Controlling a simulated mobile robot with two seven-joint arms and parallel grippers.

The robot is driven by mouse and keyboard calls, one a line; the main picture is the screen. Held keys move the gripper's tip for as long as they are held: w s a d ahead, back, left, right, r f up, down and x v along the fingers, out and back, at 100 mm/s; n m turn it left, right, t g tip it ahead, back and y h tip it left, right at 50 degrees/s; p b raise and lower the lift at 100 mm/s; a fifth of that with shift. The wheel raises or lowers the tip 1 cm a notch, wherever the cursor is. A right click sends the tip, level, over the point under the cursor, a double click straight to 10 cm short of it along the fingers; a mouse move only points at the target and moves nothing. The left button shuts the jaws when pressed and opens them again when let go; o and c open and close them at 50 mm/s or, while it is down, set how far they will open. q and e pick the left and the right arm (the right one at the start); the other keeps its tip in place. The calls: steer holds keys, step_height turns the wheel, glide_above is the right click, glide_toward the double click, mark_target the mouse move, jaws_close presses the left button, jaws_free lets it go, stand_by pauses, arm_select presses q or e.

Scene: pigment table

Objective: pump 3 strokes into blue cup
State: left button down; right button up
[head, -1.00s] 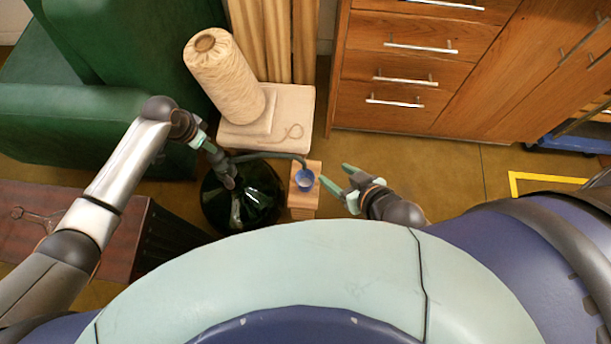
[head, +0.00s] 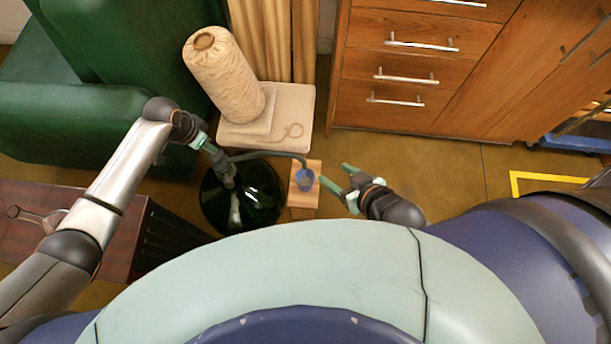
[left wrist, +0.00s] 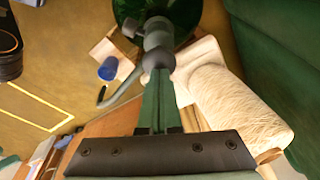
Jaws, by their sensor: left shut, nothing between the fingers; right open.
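The blue cup (head: 305,180) stands on a small wooden block (head: 304,205), under the end of the pump's curved spout (head: 270,155). The dark green glass bottle (head: 262,205) with the pump stands just left of the block. My left gripper (head: 222,165) is shut with nothing in it, its fingertips at the top of the pump head. In the left wrist view the closed fingers (left wrist: 157,75) point at the pump head (left wrist: 157,35), and the blue cup (left wrist: 108,68) shows to the left. My right gripper (head: 342,183) is open and empty, just right of the cup.
A cone of yarn (head: 225,75) stands on a pale square block (head: 285,110) behind the bottle. A green armchair (head: 70,115) is at the left, with a dark wooden table (head: 110,215) in front. Wooden drawers (head: 400,100) stand at the back right.

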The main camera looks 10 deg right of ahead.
arm_select(q)
steer(key=shift+f+b, duration=0.75)
steer(key=shift+f, duration=0.55)
steer(key=shift+r, duration=0.15)
steer(key=shift+r+p, duration=1.75)
steer(key=shift+p, duration=0.45)
steer(key=shift+f, duration=0.1)
